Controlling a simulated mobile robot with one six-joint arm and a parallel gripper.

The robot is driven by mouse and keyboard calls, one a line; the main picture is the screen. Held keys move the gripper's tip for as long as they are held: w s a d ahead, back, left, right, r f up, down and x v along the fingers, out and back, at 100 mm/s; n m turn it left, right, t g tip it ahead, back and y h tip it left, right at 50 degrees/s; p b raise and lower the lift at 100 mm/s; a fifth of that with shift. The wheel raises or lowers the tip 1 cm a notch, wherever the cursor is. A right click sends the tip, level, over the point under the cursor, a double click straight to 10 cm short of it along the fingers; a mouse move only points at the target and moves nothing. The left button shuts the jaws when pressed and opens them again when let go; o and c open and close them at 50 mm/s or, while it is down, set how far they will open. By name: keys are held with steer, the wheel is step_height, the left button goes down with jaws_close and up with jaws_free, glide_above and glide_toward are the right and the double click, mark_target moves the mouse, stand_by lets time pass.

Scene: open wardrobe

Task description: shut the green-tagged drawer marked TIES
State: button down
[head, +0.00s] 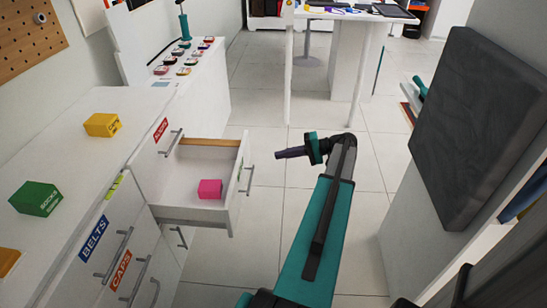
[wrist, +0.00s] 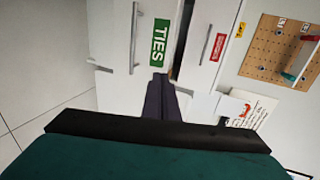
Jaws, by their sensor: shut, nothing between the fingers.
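The TIES drawer (head: 187,214) stands pulled open from the white cabinet in the head view, with a pink box (head: 210,189) inside. Its front faces right, and its bar handle (head: 249,180) shows there. In the wrist view the green TIES tag (wrist: 160,45) is on the drawer front, beside the handle (wrist: 135,38). My gripper (head: 278,154) is to the right of the drawer front, pointing at it, with a gap visible in the head view. Its dark fingers (wrist: 158,78) are shut and empty, and they line up near the end of the tag in the wrist view.
A closed drawer with a red tag (head: 161,129) is beside the open one. Drawers tagged BELTS (head: 93,238) and CAPS (head: 121,270) are nearer. Yellow (head: 102,125) and green (head: 36,198) boxes sit on the cabinet top.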

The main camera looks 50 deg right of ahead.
glide_toward(241, 160)
steer(key=w+a+f, duration=0.1)
steer(key=w+f, duration=0.1)
steer(key=w, duration=0.2)
steer(key=shift+w+a+b, duration=0.45)
steer(key=shift+w+a, duration=0.15)
steer(key=shift+a, duration=0.1)
